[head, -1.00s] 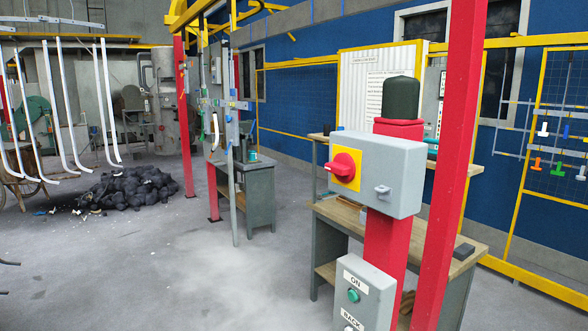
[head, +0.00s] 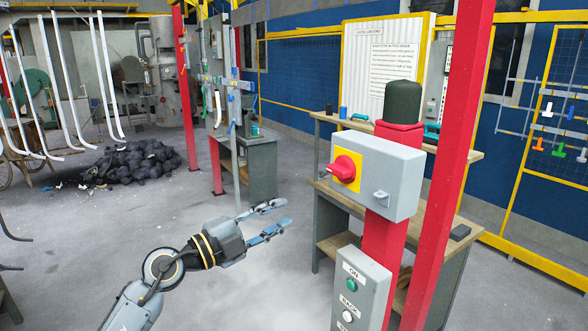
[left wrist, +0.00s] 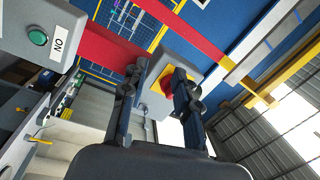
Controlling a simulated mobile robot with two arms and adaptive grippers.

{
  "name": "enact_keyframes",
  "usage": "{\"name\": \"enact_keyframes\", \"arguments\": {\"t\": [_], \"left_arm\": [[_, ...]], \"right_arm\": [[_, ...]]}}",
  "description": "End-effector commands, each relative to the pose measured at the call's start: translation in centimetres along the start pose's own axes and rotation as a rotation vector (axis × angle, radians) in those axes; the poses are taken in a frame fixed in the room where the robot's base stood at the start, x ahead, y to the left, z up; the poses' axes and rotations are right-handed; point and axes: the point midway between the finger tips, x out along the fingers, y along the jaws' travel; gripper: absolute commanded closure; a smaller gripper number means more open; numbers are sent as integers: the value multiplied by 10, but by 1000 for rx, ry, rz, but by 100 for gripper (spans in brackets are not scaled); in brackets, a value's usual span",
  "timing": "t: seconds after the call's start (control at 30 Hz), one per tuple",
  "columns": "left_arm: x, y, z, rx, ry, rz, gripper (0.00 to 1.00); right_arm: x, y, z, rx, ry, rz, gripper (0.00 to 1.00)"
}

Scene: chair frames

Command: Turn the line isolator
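The line isolator is a grey box (head: 392,178) on a red post, with a red rotary knob (head: 345,168) on a yellow plate on its left face. In the left wrist view the red knob (left wrist: 167,84) shows between my fingers, partly hidden by the right-hand one. My left gripper (head: 284,218) is open and empty, to the left of and below the isolator, apart from it. It also shows in the left wrist view (left wrist: 158,85) with its two fingers spread. My right gripper is not in view.
Below the isolator, a grey button box (head: 359,294) with ON and BACK labels is on the post. A red column (head: 450,160) stands to the right. A workbench (head: 333,245) is behind. The floor to the left is open, with a dark heap (head: 130,163) farther back.

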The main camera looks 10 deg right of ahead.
Motion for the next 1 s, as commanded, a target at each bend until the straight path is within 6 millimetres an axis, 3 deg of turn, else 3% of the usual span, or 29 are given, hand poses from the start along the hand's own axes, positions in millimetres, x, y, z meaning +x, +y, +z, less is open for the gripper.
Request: {"name": "enact_keyframes", "arguments": {"t": [0.03,0.1,0.27,0.47,0.73,1.0], "left_arm": [[7,-27,-24,82,24,30,70],[12,-45,-46,168,38,68,70],[17,-66,-73,281,41,118,70],[31,-66,-77,296,40,126,70],[67,-61,-78,296,41,123,70],[92,-60,-79,295,39,123,70]], "right_arm": [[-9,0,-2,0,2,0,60],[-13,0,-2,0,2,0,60],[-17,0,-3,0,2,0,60],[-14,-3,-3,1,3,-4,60],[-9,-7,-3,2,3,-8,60],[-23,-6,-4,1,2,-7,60]]}}
